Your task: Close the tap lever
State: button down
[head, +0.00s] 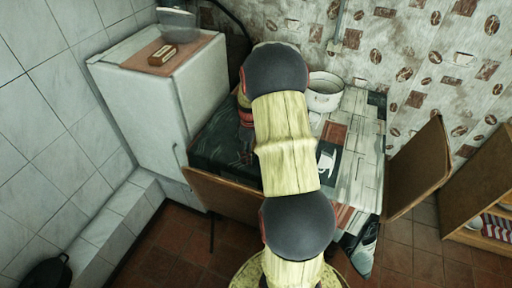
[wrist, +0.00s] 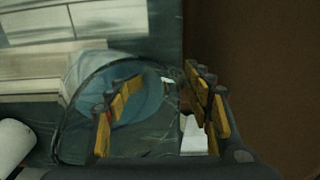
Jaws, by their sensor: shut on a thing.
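I cannot make out a tap or its lever in either view. My gripper (wrist: 165,82) shows in the wrist view with yellow-padded fingers on both sides of a clear, dark-rimmed rounded thing (wrist: 66,118). The fingers are shut on this thing, though the exact contact is hard to see. A blue round patch (wrist: 147,101) shows through or behind it. A small white block (wrist: 194,136) lies beside the right finger. In the head view my arm covers the gripper.
A table (head: 365,125) carries a white pot (head: 324,92) and, left of my arm, a partly hidden red thing (head: 244,110). A white fridge (head: 135,90) stands left, with a small wooden box (head: 162,55) and a clear container (head: 178,22) on top. A brown chair (head: 420,165) is on the right.

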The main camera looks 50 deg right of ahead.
jog(key=shift+r, duration=0.1)
dwell(0.3)
jog(key=shift+s+a+r+p, duration=0.15)
jog(key=shift+r+p, duration=0.4)
jog(key=shift+r, duration=0.85)
jog(key=s+a+r+p, duration=0.4)
jog(key=s+a+r, duration=0.2)
jog(key=s+r, duration=0.4)
jog(key=shift+s+a, duration=0.4)
jog(key=shift+s, duration=0.25)
